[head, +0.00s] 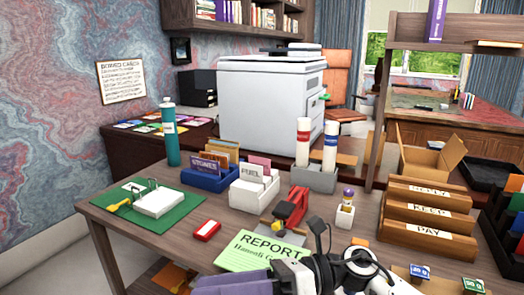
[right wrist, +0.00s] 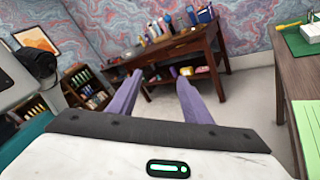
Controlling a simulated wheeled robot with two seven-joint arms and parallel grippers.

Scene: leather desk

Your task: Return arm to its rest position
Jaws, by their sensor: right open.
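My right gripper (right wrist: 160,76) shows in the right wrist view with its two purple fingers apart and nothing between them. Past the fingertips are pale floor and a far dark wooden desk (right wrist: 168,52). My left gripper is in neither view.
In the right wrist view, the desk edge stands at right.

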